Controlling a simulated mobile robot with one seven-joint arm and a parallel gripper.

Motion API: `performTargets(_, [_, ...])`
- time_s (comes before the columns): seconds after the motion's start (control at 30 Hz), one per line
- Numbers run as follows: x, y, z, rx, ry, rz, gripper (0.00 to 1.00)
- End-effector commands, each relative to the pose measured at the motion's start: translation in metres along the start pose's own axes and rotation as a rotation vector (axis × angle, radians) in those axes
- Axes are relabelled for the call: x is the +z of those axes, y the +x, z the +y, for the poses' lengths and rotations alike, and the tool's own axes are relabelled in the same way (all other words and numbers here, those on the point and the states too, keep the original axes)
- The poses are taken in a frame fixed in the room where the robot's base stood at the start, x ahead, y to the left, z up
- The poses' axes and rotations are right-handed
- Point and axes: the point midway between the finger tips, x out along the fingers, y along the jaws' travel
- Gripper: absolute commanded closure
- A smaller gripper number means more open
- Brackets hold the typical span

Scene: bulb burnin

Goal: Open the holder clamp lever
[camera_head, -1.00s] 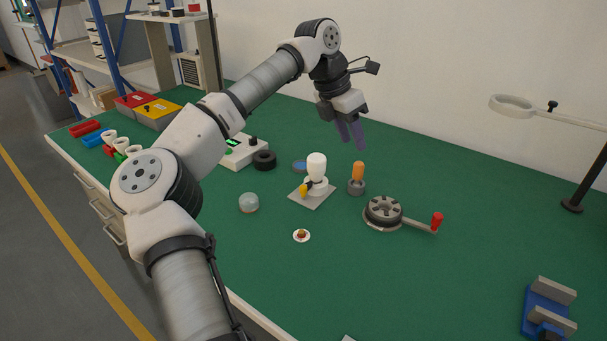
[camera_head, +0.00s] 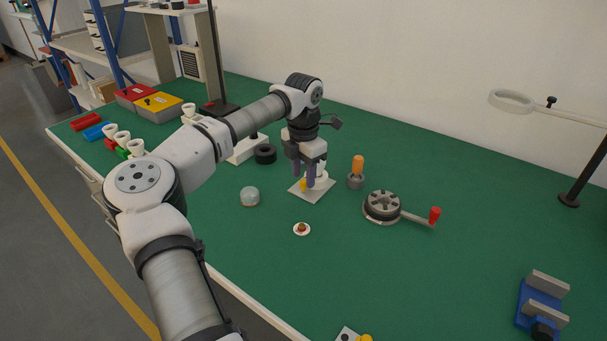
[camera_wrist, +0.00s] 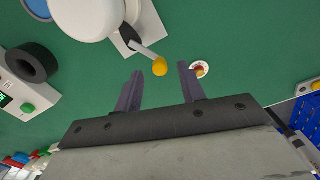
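The holder is a white round body (camera_head: 322,172) on a grey base plate (camera_head: 318,194), mostly hidden behind my gripper in the head view. In the wrist view the white body (camera_wrist: 80,18) is at the top left. A short metal lever (camera_wrist: 147,50) runs from a black pivot to a yellow knob (camera_wrist: 159,67). The knob also shows in the head view (camera_head: 303,186). My gripper (camera_head: 304,181) points down over the plate. In the wrist view it (camera_wrist: 160,69) is open, with the knob between the fingertip lines. I cannot tell whether the fingers reach down to it.
An orange-topped piece (camera_head: 357,168) and a round fixture (camera_head: 382,207) with a red-handled crank stand to the right.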

Motion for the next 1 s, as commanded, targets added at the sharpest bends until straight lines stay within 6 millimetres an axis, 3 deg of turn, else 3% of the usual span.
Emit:
performTargets(0.2, [0.0,0.014,-0.001,0.0,0.001,-0.001,0.6])
performTargets(0.47, [0.0,0.015,0.0,0.001,0.001,-0.001,0.6])
performTargets(0.77, [0.0,0.015,0.0,0.0,0.001,-0.001,1.0])
performTargets(1.0, [0.001,0.015,-0.001,0.001,-0.011,-0.001,1.0])
